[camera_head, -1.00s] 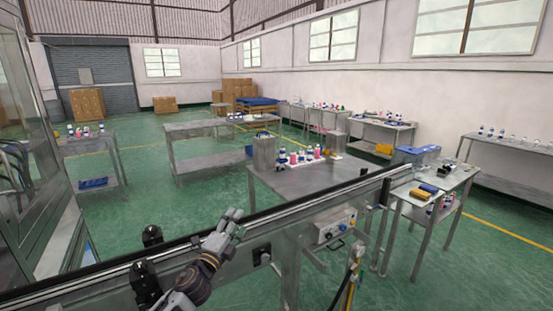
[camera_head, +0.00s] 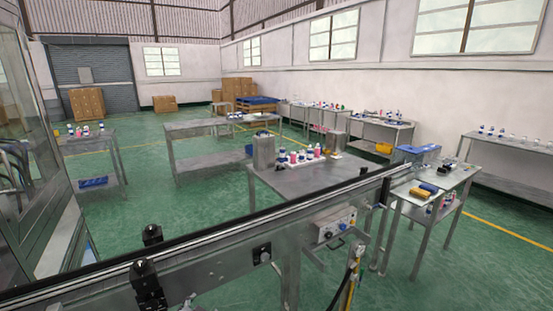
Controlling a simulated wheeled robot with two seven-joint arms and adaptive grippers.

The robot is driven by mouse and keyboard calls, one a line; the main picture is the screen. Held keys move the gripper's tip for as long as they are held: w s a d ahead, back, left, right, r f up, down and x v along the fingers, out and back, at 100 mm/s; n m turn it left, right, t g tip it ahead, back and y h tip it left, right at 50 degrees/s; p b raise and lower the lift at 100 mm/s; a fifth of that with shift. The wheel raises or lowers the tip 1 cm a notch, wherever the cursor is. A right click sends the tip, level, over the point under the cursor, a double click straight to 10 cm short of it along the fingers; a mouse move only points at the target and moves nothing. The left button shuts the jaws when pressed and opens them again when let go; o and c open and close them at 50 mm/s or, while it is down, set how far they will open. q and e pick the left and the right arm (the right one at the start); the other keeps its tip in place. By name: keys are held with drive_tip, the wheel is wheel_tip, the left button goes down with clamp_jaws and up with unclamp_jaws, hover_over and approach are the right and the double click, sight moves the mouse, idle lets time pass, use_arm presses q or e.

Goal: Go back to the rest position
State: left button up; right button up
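Neither of my grippers is in the head view now. No part of my arms shows clearly in the picture. The place in front of the conveyor (camera_head: 218,238) where a gripper was seen before is empty.
The conveyor runs across the front, with two black fittings (camera_head: 147,280) at its near left part and a control box (camera_head: 334,227) on its side. Beyond stands a metal table (camera_head: 318,180) with several bottles (camera_head: 301,156). A glazed machine frame (camera_head: 40,160) is at the left. Green floor (camera_head: 150,210) lies open between.

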use_arm(q)
drive_tip(key=s+f+n+g+h, duration=0.1)
drive_tip(key=s+f+n+g, duration=0.2)
drive_tip(key=s, duration=0.7)
drive_tip(key=s+f+n+g, duration=0.1)
drive_tip(key=s+f+g, duration=0.25)
drive_tip(key=s, duration=0.55)
wheel_tip(320, 180, down, 31)
drive_tip(key=s+g, duration=0.2)
drive_tip(key=s+a+f, duration=0.2)
drive_tip(key=s+f, duration=0.8)
drive_tip(key=s, duration=0.1)
drive_tip(key=s+a+f+g, duration=0.1)
drive_tip(key=s+a+f, duration=0.1)
drive_tip(key=s+f, duration=0.8)
drive_tip(key=shift+s+a+f, duration=0.15)
drive_tip(key=shift+s+f, duration=0.2)
drive_tip(key=shift+s, duration=0.6)
